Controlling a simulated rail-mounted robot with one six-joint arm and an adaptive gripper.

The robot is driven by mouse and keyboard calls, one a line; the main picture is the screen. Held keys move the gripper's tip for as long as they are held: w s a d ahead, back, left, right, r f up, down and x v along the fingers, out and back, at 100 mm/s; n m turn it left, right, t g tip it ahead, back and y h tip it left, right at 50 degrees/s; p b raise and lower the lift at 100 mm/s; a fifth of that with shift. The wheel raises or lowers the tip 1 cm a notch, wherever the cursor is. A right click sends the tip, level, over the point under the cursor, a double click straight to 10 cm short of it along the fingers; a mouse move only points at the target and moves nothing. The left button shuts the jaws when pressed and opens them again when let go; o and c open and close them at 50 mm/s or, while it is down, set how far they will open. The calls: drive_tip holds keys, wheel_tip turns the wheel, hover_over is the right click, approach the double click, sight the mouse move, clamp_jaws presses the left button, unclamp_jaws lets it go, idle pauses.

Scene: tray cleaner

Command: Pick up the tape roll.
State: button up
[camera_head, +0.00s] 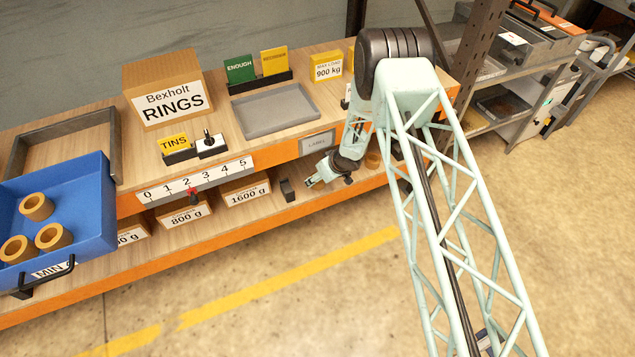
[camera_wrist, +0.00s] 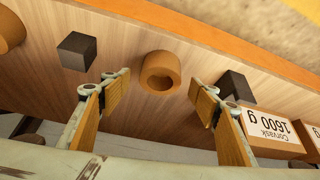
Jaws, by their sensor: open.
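A tan, ring-shaped roll, which looks like the tape roll (camera_wrist: 160,72), sits on the wooden lower shelf in the wrist view, its hole showing. My gripper (camera_wrist: 162,92) is open, with one finger to each side of the roll's line and the roll a little beyond the tips. Neither finger appears to touch it. In the head view my gripper (camera_head: 314,181) is low at the lower shelf, right of the 1600 g box; I cannot make out this roll there.
Dark blocks (camera_wrist: 77,51) (camera_wrist: 237,86) stand either side of the roll. A blue bin (camera_head: 95,208) holds three similar rings. The upper shelf overhangs.

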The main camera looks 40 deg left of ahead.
drive_tip(key=shift+b+x, duration=0.3)
drive_tip(key=shift+x, duration=1.3)
drive_tip(key=shift+a+r, duration=0.1)
drive_tip(key=shift+c, duration=0.2)
drive_tip(key=c, duration=1)
drive_tip(key=shift+o, duration=0.2)
drive_tip(key=shift+r, duration=0.1)
drive_tip(key=shift+r+p, duration=0.4)
drive_tip(key=shift+r, duration=0.35)
drive_tip(key=s+d+p, duration=0.1)
drive_tip(key=s+d, duration=0.1)
drive_tip(key=d, duration=0.6)
drive_tip(key=s+d, duration=0.2)
drive_tip(key=d, duration=0.7)
drive_tip(key=shift+s+d+p, duration=0.15)
drive_tip(key=shift+s+p, duration=0.25)
drive_tip(key=shift+f, duration=0.1)
